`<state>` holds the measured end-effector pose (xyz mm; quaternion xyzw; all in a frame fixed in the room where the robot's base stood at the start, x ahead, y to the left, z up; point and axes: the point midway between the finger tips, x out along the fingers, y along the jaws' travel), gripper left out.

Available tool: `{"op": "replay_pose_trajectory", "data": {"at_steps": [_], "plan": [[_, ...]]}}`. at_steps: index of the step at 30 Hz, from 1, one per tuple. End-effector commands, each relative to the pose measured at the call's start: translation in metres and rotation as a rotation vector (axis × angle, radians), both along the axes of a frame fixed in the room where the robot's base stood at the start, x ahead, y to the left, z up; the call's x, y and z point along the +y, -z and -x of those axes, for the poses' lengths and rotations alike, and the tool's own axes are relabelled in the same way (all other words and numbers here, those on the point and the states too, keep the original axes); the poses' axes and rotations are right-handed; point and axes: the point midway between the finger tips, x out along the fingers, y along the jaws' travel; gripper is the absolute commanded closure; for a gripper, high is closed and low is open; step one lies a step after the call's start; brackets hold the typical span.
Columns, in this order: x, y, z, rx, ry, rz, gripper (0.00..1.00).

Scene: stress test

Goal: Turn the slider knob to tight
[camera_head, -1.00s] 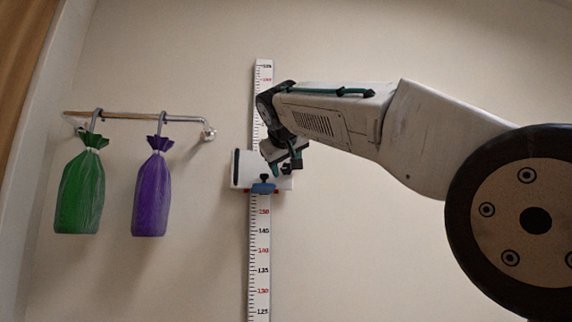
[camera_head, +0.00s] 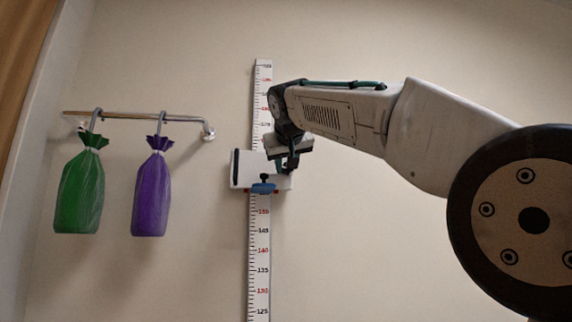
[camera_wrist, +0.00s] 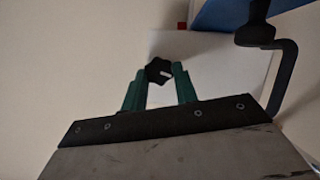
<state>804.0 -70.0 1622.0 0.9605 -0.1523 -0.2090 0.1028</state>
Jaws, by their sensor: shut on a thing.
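The white slider block (camera_head: 246,170) sits on the vertical ruler (camera_head: 260,232) on the wall, a little above the 150 mark. In the wrist view the slider face (camera_wrist: 196,52) carries a dark lobed knob (camera_wrist: 158,70) with a small white mark lying nearly sideways in the picture. My gripper (camera_wrist: 160,78) has its two green fingers on either side of the knob, shut on it. In the head view my gripper (camera_head: 284,162) is at the right part of the slider, and the knob is hidden there. I cannot read any tight or loose label.
A blue piece with a dark stem (camera_head: 263,186) is under the slider; a blue part (camera_wrist: 225,14) and a dark bent bar (camera_wrist: 283,75) are close to my fingers. Green (camera_head: 80,192) and purple (camera_head: 151,195) bags hang from a rail (camera_head: 135,116) at left.

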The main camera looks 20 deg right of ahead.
Motion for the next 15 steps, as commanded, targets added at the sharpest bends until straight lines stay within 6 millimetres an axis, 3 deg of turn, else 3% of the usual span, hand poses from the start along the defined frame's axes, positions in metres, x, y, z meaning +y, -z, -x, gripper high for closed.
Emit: {"op": "replay_pose_trajectory", "data": {"at_steps": [15], "plan": [[-0.0074, -0.0011, 0.0026, -0.13, 0.003, -0.476, 0.94]]}}
